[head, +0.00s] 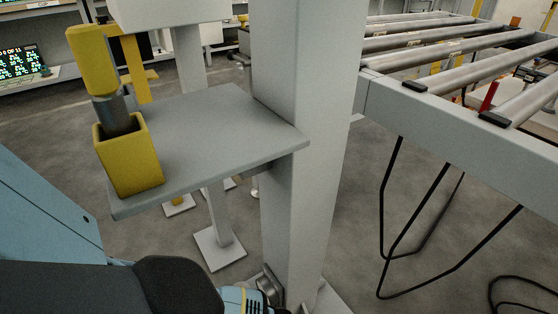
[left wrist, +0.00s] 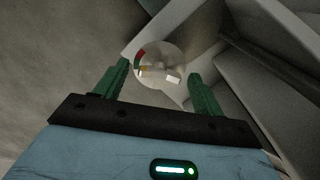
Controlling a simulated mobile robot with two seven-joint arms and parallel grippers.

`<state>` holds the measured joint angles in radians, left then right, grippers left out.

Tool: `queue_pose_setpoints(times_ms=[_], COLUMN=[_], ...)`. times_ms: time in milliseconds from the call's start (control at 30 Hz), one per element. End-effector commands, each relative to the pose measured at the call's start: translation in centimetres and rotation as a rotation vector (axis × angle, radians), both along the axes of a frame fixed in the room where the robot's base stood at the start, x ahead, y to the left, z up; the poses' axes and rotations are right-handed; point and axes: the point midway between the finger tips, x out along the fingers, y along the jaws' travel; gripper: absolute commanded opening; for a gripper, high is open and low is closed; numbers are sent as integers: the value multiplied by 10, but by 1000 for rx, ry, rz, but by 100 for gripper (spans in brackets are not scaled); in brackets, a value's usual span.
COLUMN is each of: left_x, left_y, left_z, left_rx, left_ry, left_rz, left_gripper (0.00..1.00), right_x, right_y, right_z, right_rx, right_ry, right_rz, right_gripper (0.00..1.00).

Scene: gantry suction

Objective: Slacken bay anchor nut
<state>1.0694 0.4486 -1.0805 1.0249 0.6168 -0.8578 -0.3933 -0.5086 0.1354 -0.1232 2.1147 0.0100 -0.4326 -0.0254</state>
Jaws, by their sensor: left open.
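My left gripper (left wrist: 158,72) is open in the left wrist view, with its two green fingers apart. A round, shiny, glassy-looking thing (left wrist: 160,62) with small red and white patches shows between and beyond the fingertips; I cannot tell whether it is the anchor nut or whether the fingers touch it. In the head view my left arm reaches along the bottom to the foot of the grey post (head: 308,120), its fingers out of sight. Metal hardware (head: 268,284) shows at that foot. A yellow-handled tool (head: 93,60) stands in a yellow holder (head: 130,160). My right gripper is not in view.
A grey shelf (head: 210,130) juts left from the post above my left arm. A roller conveyor (head: 450,115) with black hanging cables (head: 385,200) is at the right. Pale angled surfaces (left wrist: 250,60) crowd the right of the wrist view; bare floor (left wrist: 50,60) is left.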

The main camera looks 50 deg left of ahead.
Motion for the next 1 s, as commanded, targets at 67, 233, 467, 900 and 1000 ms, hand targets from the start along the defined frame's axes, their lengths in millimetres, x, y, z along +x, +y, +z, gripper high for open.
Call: queue_pose_setpoints(times_ms=[67, 233, 467, 900, 1000], left_x=[0, 0, 0, -1, -1], left_y=[0, 0, 0, -1, -1], left_z=[0, 0, 0, 1, 1], left_rx=[0, 0, 0, -2, -2], left_ry=[0, 0, 0, 1, 1], left_rz=[0, 0, 2, 186, 265], left_gripper=[64, 42, 24, 24, 24], right_x=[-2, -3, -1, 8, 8], right_y=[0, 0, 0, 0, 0], right_z=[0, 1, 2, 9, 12], right_rx=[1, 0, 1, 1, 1], right_ry=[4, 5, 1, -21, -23], right_rz=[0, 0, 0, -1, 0], right_gripper=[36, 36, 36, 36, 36])
